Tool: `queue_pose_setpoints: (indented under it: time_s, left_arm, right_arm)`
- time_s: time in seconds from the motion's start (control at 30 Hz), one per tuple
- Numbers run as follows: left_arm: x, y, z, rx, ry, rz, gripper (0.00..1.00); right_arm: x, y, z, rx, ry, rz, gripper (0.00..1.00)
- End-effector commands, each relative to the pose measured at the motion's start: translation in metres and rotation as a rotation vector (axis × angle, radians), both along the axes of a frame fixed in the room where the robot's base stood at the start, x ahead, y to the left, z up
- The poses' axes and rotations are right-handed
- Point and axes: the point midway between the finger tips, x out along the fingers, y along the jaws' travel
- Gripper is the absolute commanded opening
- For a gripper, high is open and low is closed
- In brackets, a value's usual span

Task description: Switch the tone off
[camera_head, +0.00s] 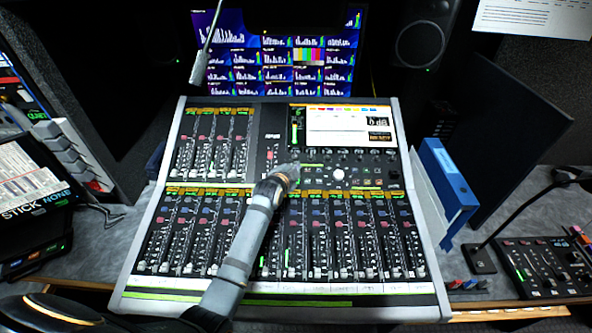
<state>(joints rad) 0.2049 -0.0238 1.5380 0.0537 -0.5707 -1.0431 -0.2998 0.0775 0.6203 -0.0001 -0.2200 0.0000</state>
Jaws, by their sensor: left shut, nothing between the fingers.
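The mixing console (148,225) fills the middle of the view, with fader strips along the front and upper left and a lit screen (338,122) at its upper right. My left gripper (291,168) is shut and empty. It is over the middle of the console, at the left side of the button section (345,178) below the screen. Whether its tip touches a button, I cannot tell. The gripper and forearm hide part of the panel and some faders. The labels on the buttons are too small to read. My right gripper is not in view.
Bare grey desk shows at the left.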

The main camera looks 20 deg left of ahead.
Motion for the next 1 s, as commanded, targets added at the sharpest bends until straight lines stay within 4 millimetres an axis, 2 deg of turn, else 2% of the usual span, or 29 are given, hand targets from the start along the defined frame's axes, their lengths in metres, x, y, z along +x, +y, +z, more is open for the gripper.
queue_pose_setpoints:
  time_s: [1.0]
  left_arm:
    - [0.0042,0.0013,-0.0096,0.000,-0.001,0.001,0.00]
  right_arm:
    - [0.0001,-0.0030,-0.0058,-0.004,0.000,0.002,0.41]
